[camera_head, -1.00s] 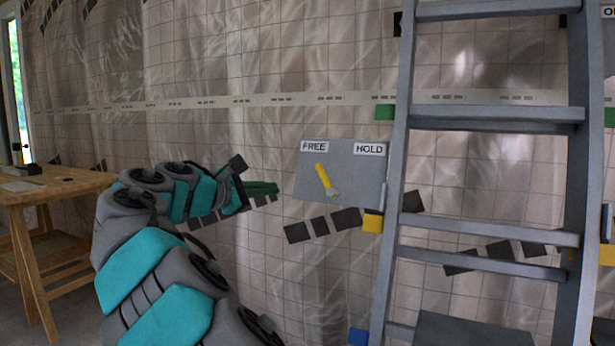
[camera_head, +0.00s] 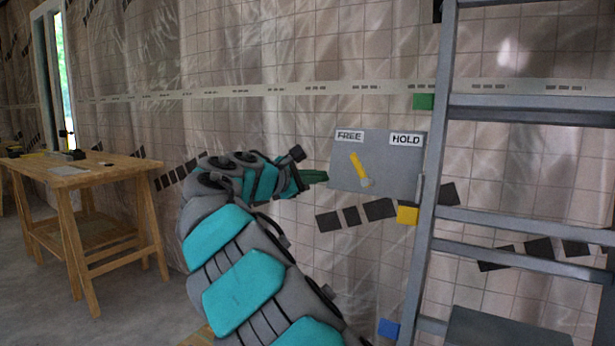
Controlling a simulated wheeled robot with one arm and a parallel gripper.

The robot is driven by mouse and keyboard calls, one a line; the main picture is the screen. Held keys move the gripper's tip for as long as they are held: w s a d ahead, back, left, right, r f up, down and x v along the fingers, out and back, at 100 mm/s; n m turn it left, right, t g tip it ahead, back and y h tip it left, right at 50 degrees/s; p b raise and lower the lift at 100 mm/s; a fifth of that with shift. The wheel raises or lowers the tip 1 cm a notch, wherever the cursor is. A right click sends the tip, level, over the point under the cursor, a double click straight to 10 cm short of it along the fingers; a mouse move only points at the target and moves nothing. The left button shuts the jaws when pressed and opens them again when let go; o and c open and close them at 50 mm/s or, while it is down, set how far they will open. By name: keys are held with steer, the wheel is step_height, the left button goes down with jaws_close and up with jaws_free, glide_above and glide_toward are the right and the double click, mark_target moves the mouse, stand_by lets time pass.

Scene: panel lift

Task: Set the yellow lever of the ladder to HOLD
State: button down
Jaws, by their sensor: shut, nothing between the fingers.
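The yellow lever (camera_head: 357,166) sits on a grey panel (camera_head: 395,180) fixed at the left side of the ladder (camera_head: 433,180). The lever tilts up and to the left, toward the FREE label (camera_head: 350,135). The HOLD label (camera_head: 406,139) is at the panel's upper right. My gripper (camera_head: 316,177) is shut and empty, with its dark green fingers pointing right. In the picture its tips lie close to the panel's left edge, left of the lever; the gap in depth is hard to tell.
A wooden workbench (camera_head: 75,175) stands at the left. Green (camera_head: 423,102), yellow (camera_head: 408,215) and blue (camera_head: 388,329) blocks show along the ladder's left rail. A sheeted wall (camera_head: 250,60) lies behind. Open floor shows between the bench and my arm.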

mark_target(361, 170)
steer(key=x, duration=0.4)
steer(key=shift+d+r, duration=0.15)
steer(key=shift+s+d+r, duration=0.4)
steer(key=shift+d+r, duration=0.1)
steer(key=shift+d, duration=0.15)
steer(key=shift+s+d+r, duration=0.35)
steer(key=shift+d+r, duration=0.15)
steer(key=shift+d, duration=0.15)
steer(key=shift+s+r+m, duration=0.1)
steer(key=shift+r+m, duration=0.05)
steer(key=shift+m, duration=0.15)
steer(key=shift+d, duration=0.1)
